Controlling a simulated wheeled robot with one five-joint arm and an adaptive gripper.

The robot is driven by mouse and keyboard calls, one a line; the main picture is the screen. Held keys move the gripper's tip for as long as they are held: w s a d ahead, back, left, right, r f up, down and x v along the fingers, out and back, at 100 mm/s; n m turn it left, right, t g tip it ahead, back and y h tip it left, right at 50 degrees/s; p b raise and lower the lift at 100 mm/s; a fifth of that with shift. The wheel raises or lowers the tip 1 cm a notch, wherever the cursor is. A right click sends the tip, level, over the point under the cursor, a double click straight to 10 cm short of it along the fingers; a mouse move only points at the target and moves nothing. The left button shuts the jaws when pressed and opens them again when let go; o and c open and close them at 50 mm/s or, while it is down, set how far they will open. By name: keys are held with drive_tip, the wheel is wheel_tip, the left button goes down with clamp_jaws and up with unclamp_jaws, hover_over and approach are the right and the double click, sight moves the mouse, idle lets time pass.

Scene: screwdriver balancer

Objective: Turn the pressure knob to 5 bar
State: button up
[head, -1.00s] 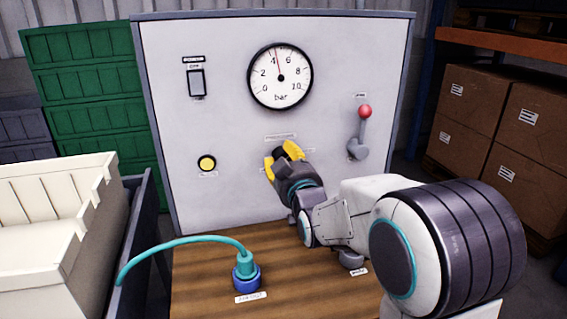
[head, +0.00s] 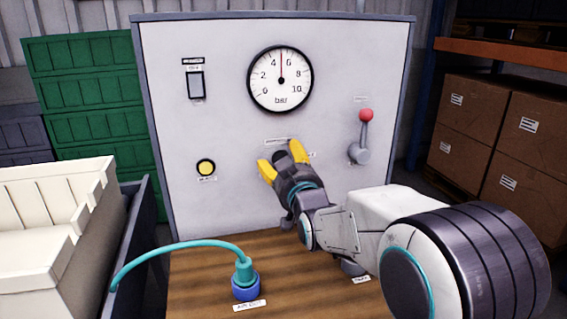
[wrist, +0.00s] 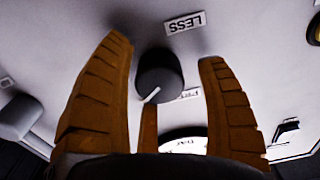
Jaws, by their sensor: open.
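The dark round pressure knob (wrist: 160,75) sits on the panel, with a white mark on its rim. In the head view the knob (head: 280,158) is partly hidden by my gripper. My gripper (head: 281,155) is open, its yellow fingers on either side of the knob. In the wrist view my gripper (wrist: 164,52) shows a gap between the right finger and the knob; the left finger is close to it, and touch cannot be told. The gauge (head: 281,79) reads in bar, its needle nearly straight up, about midway between 4 and 6.
A red-tipped lever (head: 364,130) stands right of the knob. A yellow button (head: 206,167) and a dark switch (head: 195,84) are on the left. A teal hose (head: 185,246) plugs into a blue fitting (head: 245,288) on the wooden bench (head: 200,290).

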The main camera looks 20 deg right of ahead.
drive_tip(key=s, duration=1.2)
drive_tip(key=shift+r, duration=0.1)
idle(0.5)
drive_tip(key=s+r+g+p, duration=0.2)
drive_tip(key=s+g+p, duration=0.5)
drive_tip(key=s+p, duration=0.4)
drive_tip(key=s+r+g+p, duration=0.2)
drive_tip(key=s+g+p, duration=0.5)
drive_tip(key=s+p, duration=0.3)
drive_tip(key=shift+s+g+p, duration=0.3)
drive_tip(key=shift+s+p, duration=0.1)
drive_tip(key=shift+s, duration=0.85)
idle(2.9)
